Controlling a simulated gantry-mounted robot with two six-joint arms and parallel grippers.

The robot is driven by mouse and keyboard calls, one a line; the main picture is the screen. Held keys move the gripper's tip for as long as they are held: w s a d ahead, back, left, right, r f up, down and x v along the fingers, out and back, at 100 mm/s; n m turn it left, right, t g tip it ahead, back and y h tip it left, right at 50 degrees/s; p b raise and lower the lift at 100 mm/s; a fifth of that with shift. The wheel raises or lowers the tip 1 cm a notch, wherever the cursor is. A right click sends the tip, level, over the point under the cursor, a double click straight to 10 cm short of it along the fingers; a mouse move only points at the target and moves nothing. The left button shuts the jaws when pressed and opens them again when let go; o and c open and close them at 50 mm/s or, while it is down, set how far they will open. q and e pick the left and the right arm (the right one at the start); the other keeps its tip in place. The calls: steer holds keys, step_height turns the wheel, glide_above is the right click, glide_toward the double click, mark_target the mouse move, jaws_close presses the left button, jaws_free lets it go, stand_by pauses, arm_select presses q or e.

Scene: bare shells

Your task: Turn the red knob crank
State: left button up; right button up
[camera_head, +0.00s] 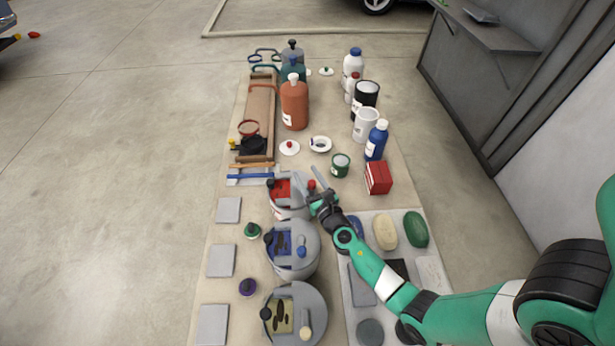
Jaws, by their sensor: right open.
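A grey pot (284,209) with red inside stands in the middle of the mat, at the far end of a row of similar pots. A small red knob (311,184) shows at its right rim, on what looks like its crank. My right gripper (318,189) is open beside the knob, at the pot's right side. One finger reaches up just right of the knob. I cannot tell whether the fingers touch it or stand around it. The gripper hides part of the pot's right side. My left gripper is not in view.
A pot with blue inside (310,262) and one with yellow inside (315,310) stand nearer. A red box (378,178), a green tin (340,165) and several bottles stand beyond. A tray with oval pieces (385,231) lies under my right arm.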

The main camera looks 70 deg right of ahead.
jaws_close()
stand_by(0.5)
steer(key=shift+w+d+f+n+t+y+b, duration=0.1)
steer(key=shift+d+n+t+y+b, duration=0.05)
steer(key=shift+n+t+y+b, duration=0.55)
steer(key=shift+w+d+f+n+t+y+b, duration=0.15)
steer(key=shift+n+t+y+b, duration=0.3)
steer(key=shift+y, duration=0.35)
steer(key=n+y+b, duration=0.1)
steer(key=n+t+y+b, duration=0.1)
steer(key=y, duration=0.1)
steer(key=n+y+b, duration=0.1)
steer(key=y, duration=0.1)
steer(key=shift+w+d+n+t, duration=0.15)
steer(key=shift+w+n+t, duration=0.2)
steer(key=n+y+b, duration=0.2)
steer(key=y+b, duration=0.1)
steer(key=y, duration=0.1)
steer(key=w+n+y+b, duration=0.1)
steer(key=n+y+b, duration=0.2)
steer(key=y+b, duration=0.1)
steer(key=shift+w, duration=0.2)
steer(key=shift+w+a+r+n+y+b, duration=0.15)
steer(key=shift+n+y+b, duration=0.15)
steer(key=shift+y+b, duration=0.2)
steer(key=shift+a+r+n+y+b, duration=0.1)
steer(key=shift+n+y+b, duration=0.2)
steer(key=shift+y+b, duration=0.15)
